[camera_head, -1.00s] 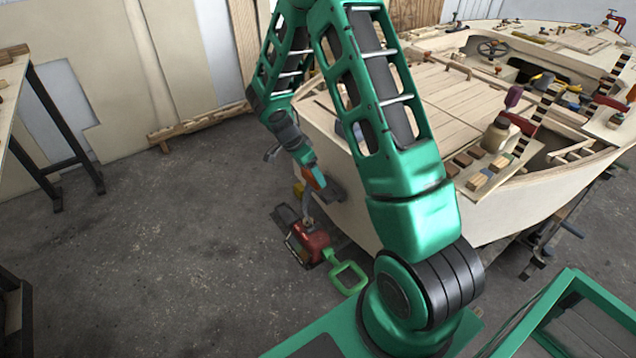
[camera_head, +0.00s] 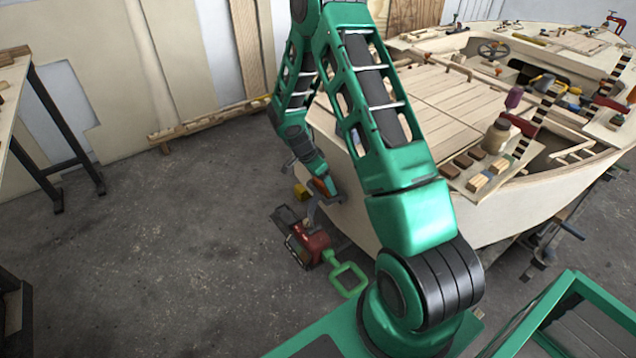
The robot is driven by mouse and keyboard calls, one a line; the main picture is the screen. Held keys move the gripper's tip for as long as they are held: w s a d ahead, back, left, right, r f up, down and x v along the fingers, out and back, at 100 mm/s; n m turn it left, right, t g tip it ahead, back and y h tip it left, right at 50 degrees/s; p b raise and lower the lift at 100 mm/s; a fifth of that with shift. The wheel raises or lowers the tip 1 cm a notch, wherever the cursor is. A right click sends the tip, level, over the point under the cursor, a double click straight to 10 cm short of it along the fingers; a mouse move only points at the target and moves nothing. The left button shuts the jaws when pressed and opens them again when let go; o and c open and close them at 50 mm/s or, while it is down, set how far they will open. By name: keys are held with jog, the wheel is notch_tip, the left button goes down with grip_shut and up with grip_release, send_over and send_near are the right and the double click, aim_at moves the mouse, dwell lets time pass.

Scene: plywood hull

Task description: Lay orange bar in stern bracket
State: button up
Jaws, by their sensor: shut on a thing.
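The orange bar (camera_head: 320,187) shows as a small orange piece at the end of my arm, against the boat's stern. My gripper (camera_head: 317,180) is shut on it. The grey stern bracket (camera_head: 339,198) shows partly at the stern face, just right of and below the bar. The bar overlaps the bracket's left part in this view; I cannot tell whether they touch. My gripper's fingers are small here and partly hidden by my wrist.
The plywood hull (camera_head: 360,214) fills the right side, its deck covered with tools and blocks. A red machine (camera_head: 308,245) sits on the floor below the stern. A yellow block (camera_head: 301,192) shows left of the bar.

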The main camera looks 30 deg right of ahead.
jog(key=o, duration=1.2)
jog(key=shift+f, duration=0.1)
